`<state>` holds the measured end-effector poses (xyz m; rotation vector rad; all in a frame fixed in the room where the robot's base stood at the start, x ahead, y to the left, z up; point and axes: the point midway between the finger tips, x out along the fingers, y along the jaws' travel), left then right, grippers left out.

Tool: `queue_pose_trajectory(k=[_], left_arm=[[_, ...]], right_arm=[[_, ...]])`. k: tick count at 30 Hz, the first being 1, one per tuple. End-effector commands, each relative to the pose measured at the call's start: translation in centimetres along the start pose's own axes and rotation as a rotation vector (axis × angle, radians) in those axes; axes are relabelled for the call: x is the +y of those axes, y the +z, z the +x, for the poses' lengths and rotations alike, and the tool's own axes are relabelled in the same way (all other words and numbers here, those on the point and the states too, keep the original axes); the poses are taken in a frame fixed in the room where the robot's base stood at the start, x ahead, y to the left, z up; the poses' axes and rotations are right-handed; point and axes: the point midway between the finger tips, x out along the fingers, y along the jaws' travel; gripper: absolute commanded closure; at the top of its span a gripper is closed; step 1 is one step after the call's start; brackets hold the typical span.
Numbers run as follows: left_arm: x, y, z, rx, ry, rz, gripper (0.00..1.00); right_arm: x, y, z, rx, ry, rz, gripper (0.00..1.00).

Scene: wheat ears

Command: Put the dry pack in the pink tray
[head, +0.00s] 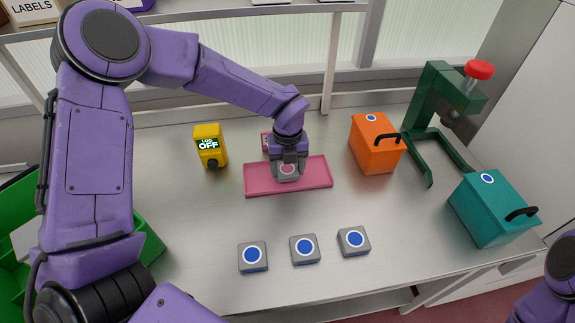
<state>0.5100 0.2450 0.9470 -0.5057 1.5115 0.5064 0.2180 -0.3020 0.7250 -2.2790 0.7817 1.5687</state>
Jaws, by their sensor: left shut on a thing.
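The pink tray (318,175) lies flat in the middle of the table. My left gripper (287,166) points down over it and is shut on a small grey pack (287,178) with a pinkish disc on top. The pack is at the tray; whether it touches the tray floor I cannot tell. Three grey packs with blue discs stand in a row in front: the left (253,257), the middle (305,249) and the right (354,241). No label in view names any pack as dry. Only part of my right arm shows at the lower right; its gripper is out of view.
A yellow box reading "LOG OFF" (210,146) stands left of the tray. An orange box (374,146), a teal box (489,212) and a green press with a red knob (478,70) stand at the right. A green bin (150,243) is at the left.

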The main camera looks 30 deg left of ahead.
Motion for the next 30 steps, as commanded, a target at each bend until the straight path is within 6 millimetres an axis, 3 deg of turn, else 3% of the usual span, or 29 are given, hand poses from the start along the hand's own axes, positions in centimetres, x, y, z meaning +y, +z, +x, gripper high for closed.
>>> queue_pose_trajectory(k=[13, 14, 15, 16, 24, 26, 30], left_arm=[[0.0, 0.0, 1.1, -0.001, -0.002, 0.000, 0.66], [0.0, 0.0, 1.0, -0.001, -0.002, 0.001, 0.25], [0.0, 0.0, 0.9, -0.001, -0.001, 0.001, 0.12], [0.0, 0.0, 0.9, -0.001, -0.001, 0.001, 0.09], [0.0, 0.0, 0.8, -0.001, -0.001, 0.001, 0.09], [0.0, 0.0, 0.1, -0.002, -0.001, 0.000, 0.09], [-0.1, 0.1, -2.1, -0.005, -0.006, 0.000, 0.09]], right_arm=[[-0.1, 0.1, 0.4, 0.000, 0.000, 0.000, 0.53], [0.0, 0.1, 0.3, 0.000, 0.000, 0.000, 0.53], [0.0, 0.1, 0.2, 0.000, 0.000, 0.000, 0.53], [0.0, 0.1, 0.2, 0.000, 0.000, 0.000, 0.53], [0.0, 0.0, 0.1, 0.000, 0.000, 0.000, 0.53], [0.0, -0.2, -0.4, 0.000, 0.000, 0.000, 0.53], [-0.1, 0.2, 0.5, 0.001, 0.000, 0.000, 0.53]])
